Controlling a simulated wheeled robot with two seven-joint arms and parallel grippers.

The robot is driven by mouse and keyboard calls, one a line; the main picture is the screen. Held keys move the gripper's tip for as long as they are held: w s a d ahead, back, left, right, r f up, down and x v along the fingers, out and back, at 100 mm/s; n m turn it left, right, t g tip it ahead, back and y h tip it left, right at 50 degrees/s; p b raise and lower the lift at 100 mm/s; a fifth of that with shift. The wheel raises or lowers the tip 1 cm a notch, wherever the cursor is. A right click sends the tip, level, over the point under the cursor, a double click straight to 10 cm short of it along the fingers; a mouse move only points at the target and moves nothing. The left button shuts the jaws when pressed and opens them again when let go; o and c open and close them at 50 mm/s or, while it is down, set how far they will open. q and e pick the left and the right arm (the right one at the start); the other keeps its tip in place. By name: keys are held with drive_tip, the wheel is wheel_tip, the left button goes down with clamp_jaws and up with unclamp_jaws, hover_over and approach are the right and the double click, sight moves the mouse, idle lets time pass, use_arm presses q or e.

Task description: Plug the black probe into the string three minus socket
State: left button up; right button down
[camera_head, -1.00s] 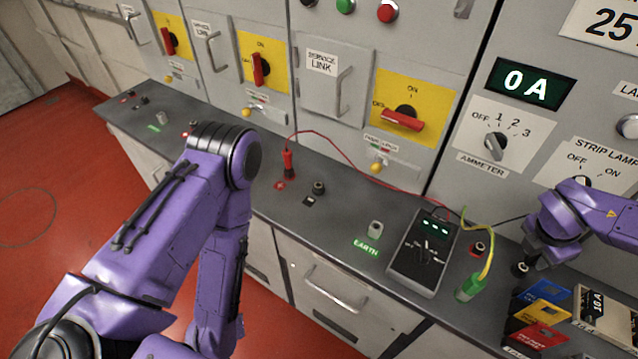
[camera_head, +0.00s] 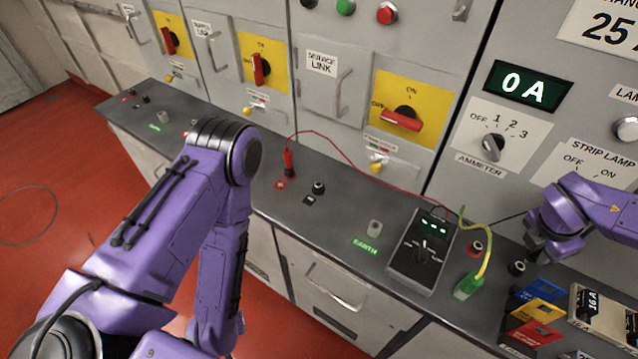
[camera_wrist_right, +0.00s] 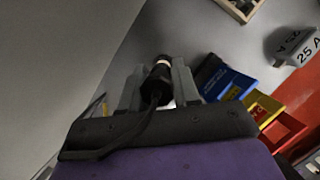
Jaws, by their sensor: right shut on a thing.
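The black probe (camera_wrist_right: 158,80) is upright between the fingers of my right gripper (camera_wrist_right: 158,88) in the right wrist view, with its cable trailing toward the camera. In the head view my right gripper (camera_head: 538,252) is at the right, close to a black socket (camera_head: 516,268) on the bench; the probe is mostly hidden there. A red probe (camera_head: 288,165) stands in the bench below the third link panel. A black socket (camera_head: 318,187) with a small dark label (camera_head: 309,200) is to its right and looks empty. My left gripper is out of view.
A meter (camera_head: 422,254), a green plug (camera_head: 467,287) with a yellow-green cable, and a red socket (camera_head: 477,248) lie between the black socket and my right gripper. Blue, yellow and red boxes (camera_head: 538,312) stand at the front right. A red cable crosses the bench back.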

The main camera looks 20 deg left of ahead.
drive_tip(key=shift+r+p, duration=1.35)
drive_tip(key=shift+r, duration=0.9)
